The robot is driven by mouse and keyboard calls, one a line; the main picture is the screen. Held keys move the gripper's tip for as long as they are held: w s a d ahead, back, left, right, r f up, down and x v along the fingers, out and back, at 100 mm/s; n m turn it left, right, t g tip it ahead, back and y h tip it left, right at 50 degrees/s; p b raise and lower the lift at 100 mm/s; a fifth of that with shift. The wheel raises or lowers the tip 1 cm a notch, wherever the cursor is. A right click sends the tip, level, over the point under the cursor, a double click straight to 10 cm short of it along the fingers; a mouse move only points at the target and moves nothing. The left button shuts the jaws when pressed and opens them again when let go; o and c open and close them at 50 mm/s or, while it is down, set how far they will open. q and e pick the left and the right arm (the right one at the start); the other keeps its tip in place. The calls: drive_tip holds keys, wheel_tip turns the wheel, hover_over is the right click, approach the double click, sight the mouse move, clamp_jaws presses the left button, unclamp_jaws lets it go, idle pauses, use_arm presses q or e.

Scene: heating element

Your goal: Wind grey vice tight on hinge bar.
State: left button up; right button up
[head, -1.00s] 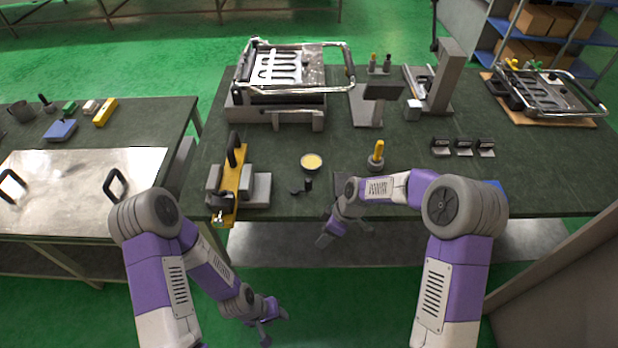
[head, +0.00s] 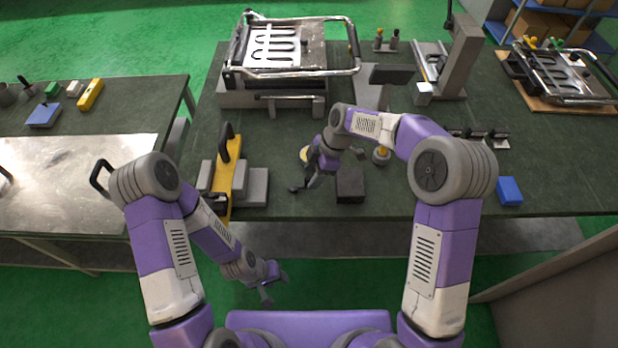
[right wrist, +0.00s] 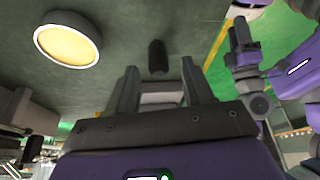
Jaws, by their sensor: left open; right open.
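The grey vice (head: 257,188) sits at the table's left front, with grey blocks on both sides of a yellow bar with a black handle (head: 238,181). I take this bar for the hinge bar; it stands between the blocks. A small black knob (head: 294,189) is right of the vice; its link to the vice is unclear. My right gripper (head: 311,170) is open and empty, just above and right of the knob. In the right wrist view a dark cylinder (right wrist: 157,58), likely this knob, shows beyond the open fingers. My left gripper (head: 276,287) is open and empty, below the table's front edge.
A round dish with yellow contents (right wrist: 68,45) is close to my right gripper. A dark block (head: 350,185) lies right of it. A metal frame device (head: 285,65) stands behind. A blue box (head: 510,190) is at the right front.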

sight(311, 177)
drive_tip(key=shift+x, duration=1.7)
drive_tip(key=shift+c, duration=0.3)
drive_tip(key=shift+d, duration=0.1)
clamp_jaws()
